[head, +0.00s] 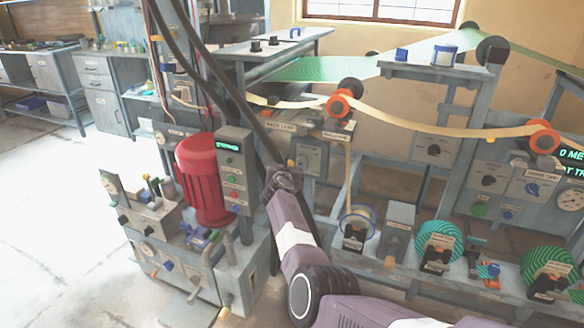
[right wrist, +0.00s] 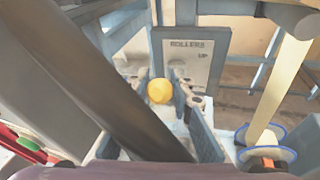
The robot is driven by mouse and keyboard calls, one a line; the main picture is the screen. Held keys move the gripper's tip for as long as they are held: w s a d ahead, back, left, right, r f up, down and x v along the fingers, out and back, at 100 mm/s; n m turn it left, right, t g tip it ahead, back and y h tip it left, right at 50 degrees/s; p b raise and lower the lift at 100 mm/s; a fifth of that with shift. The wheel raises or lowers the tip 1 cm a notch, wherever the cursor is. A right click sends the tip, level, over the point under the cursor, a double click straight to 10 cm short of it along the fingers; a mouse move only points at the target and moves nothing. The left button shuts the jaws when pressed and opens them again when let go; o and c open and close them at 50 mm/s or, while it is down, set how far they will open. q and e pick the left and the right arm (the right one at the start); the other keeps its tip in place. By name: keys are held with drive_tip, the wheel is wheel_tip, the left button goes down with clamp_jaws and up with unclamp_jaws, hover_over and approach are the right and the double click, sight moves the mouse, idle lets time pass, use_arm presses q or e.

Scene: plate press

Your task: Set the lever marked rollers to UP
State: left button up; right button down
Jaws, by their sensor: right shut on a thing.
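The rollers panel (right wrist: 200,50) is a grey plate marked ROLLERS, with UP printed on its upper right, in the right wrist view. The yellow ball knob (right wrist: 159,91) of its lever is in front of the plate's lower left and below the UP mark. My right gripper (right wrist: 163,95) is shut on this knob, with a finger on each side. The lever's shaft and any lower mark are hidden. In the head view my right gripper (head: 289,172) is at the panel (head: 311,158), with a bit of yellow knob between its fingers. My left gripper is not in view.
A red motor (head: 203,180) and a grey button box (head: 234,165) stand left of my right arm. A thick dark hose crosses close to my gripper. A pale web (head: 430,123) runs over orange-hubbed rollers on the right. Green rolls (head: 438,240) sit low at the right.

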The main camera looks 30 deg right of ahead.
drive_tip(key=shift+d+r, duration=0.1)
drive_tip(key=shift+r, duration=0.05)
drive_tip(key=c, duration=1.7)
unclamp_jaws()
wheel_tip(320, 180, up, 10)
drive_tip(key=shift+f, duration=0.15)
